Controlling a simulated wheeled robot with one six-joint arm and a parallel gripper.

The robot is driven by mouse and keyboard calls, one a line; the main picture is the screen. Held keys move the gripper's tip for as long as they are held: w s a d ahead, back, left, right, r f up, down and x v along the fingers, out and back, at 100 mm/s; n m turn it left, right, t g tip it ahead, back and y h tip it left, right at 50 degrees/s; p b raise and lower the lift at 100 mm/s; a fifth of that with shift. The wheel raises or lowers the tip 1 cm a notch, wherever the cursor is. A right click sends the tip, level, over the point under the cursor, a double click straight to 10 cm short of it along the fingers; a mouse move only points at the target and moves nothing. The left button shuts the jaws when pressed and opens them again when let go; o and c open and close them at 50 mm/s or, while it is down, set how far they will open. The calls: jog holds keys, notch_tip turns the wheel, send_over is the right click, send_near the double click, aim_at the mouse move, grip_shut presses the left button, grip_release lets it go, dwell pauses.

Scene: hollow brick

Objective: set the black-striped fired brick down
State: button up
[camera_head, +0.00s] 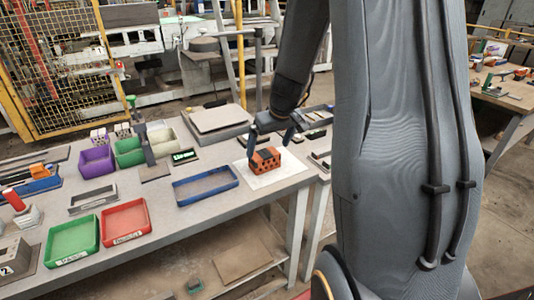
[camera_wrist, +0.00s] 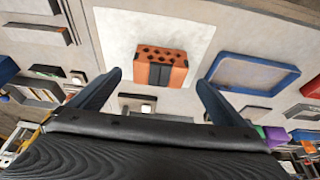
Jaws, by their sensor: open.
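The black-striped fired brick (camera_head: 264,160) is orange with dark bands and rests on a white sheet (camera_head: 286,176) near the table's right front edge. In the wrist view the brick (camera_wrist: 161,68) shows rows of holes in its top and black stripes on its side. It lies on the white sheet (camera_wrist: 112,35), ahead of and between my fingers. My gripper (camera_head: 270,138) is open, with one finger to each side of the brick. In the wrist view my gripper (camera_wrist: 160,80) has its fingers wide apart, with gaps between them and the brick.
A blue tray (camera_head: 205,186) stands left of the sheet. Green (camera_head: 73,262) and red (camera_head: 148,233) trays are at the front left. Purple (camera_head: 97,172) and green bins stand farther back. A grey plate (camera_head: 218,118) lies behind my gripper. Bare table shows around the blue tray.

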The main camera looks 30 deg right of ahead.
jog(key=v, duration=0.6)
jog(key=s+a+f+g, duration=0.1)
jog(key=s+a+f, duration=0.2)
jog(key=s+a, duration=0.5)
jog(key=s+a+f+g, duration=0.2)
jog(key=s+a, duration=0.6)
jog(key=s, duration=0.2)
jog(key=shift+a+f+g+b, duration=0.3)
jog(key=shift+f, duration=0.1)
